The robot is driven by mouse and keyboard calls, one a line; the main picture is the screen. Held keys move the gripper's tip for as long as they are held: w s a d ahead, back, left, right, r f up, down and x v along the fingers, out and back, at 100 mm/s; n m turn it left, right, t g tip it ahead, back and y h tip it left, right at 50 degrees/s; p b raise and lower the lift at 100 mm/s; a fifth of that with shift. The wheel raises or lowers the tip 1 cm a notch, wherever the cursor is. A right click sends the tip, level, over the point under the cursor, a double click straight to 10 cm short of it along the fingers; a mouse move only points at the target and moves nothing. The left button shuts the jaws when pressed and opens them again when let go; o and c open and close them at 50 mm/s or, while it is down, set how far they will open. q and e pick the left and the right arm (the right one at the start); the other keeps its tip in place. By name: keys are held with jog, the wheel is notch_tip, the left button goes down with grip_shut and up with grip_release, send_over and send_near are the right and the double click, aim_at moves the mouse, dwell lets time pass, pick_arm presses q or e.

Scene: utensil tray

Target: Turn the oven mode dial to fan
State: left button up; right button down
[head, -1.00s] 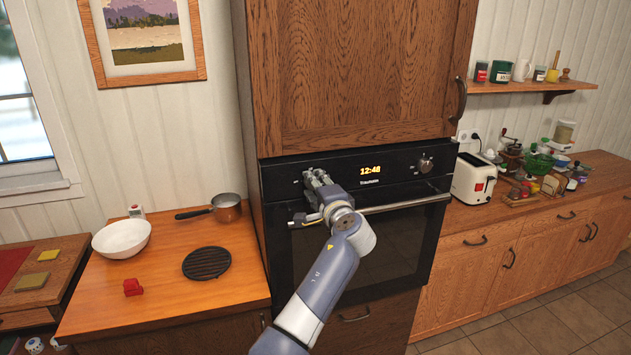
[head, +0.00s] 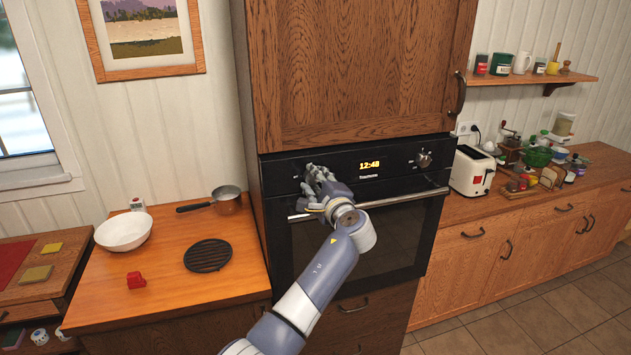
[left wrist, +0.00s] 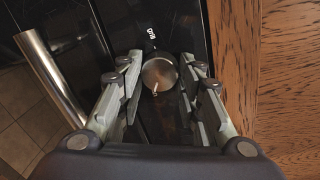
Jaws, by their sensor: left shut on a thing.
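The oven (head: 395,235) is built into a tall wooden cabinet, with a black control panel showing 12:48. My left gripper (head: 313,176) is at the panel's left end and hides the dial there in the head view. In the left wrist view that round metal dial (left wrist: 158,74) sits between the fingers of my left gripper (left wrist: 157,84), which is shut on it. A white pointer mark shows on the dial's lower part in that view. White lettering stands on the panel above the dial, too small to read surely. My right gripper is not in view.
A second dial (head: 423,160) sits at the panel's right end. The oven door handle (head: 405,198) runs just below my left gripper and also shows in the left wrist view (left wrist: 52,80). A pot (head: 227,199) and white bowl (head: 123,231) stand on the left counter.

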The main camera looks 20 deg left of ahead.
pick_arm(q)
jog(key=shift+r, duration=0.25)
jog(key=o, duration=1.1)
jog(key=shift+w, duration=0.1)
jog(key=shift+f, duration=0.2)
jog(key=v, duration=1.2)
jog(key=shift+a, duration=0.1)
